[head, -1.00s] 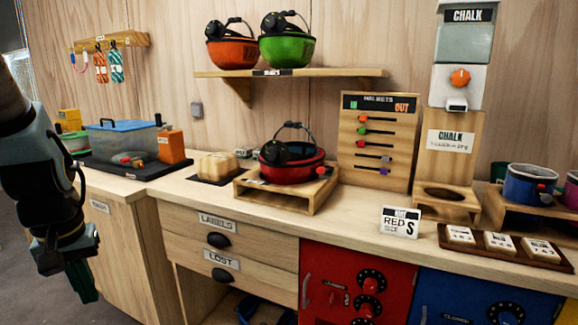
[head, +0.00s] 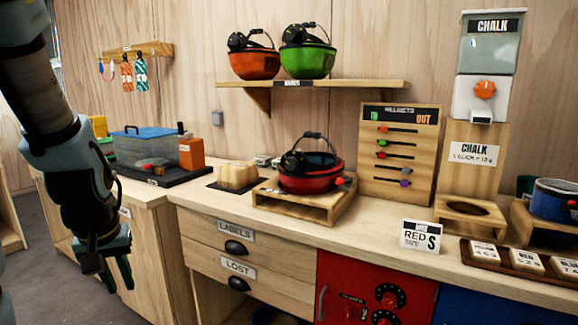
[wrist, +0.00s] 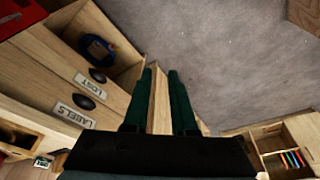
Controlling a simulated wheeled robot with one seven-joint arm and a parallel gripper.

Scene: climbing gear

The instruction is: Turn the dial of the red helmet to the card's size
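The red helmet (head: 311,178) sits upside down on a wooden stand (head: 300,207) on the counter, with a black dial part and strap on its left and a small red knob (head: 339,181) at its right. The dial's setting is too small to read. The card (head: 422,236) stands at the counter's front and reads RED, size S. My gripper (head: 118,274) hangs at the left, in front of the cabinet and well away from the helmet. In the wrist view its two green fingers (wrist: 164,100) are apart with nothing between them.
An orange helmet (head: 254,62) and a green helmet (head: 307,62) rest on the shelf (head: 365,85). A beige block (head: 238,175) is left of the stand. A slider board (head: 398,150) and chalk dispenser (head: 483,100) stand right. Counter in front of the stand is clear.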

